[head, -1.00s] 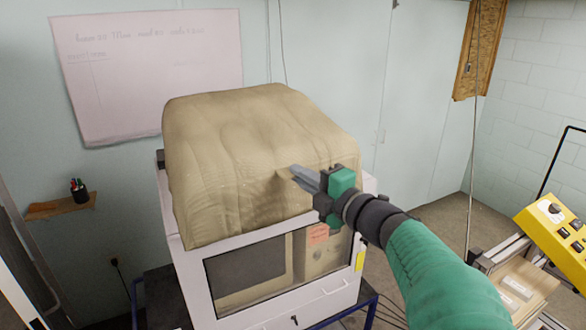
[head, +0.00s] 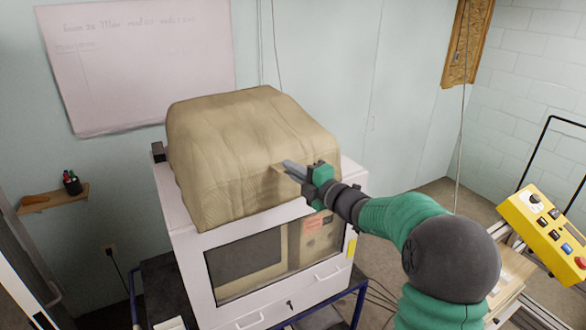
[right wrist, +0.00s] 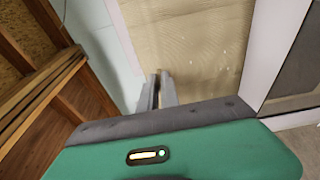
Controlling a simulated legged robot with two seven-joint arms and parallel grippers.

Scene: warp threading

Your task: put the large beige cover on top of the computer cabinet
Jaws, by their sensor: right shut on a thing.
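The large beige cover (head: 235,150) is a bulky, wrinkled, cloth-like block. It rests on top of the white computer cabinet (head: 225,312), with strips of the cabinet top showing at its left, front and right. My right gripper (head: 288,167) is at the cover's front right side, its fingers shut on a small fold of it. In the right wrist view the narrow fingers (right wrist: 158,90) are close together against the beige cover (right wrist: 190,40). The exact grip point is partly hidden by the fingers. My left gripper is not in view.
A yellow control box (head: 545,225) stands at the right. A small wooden shelf (head: 50,198) with a pen cup (head: 72,183) is on the left wall. A whiteboard (head: 140,65) hangs behind. Cables lie on the floor right of the cabinet.

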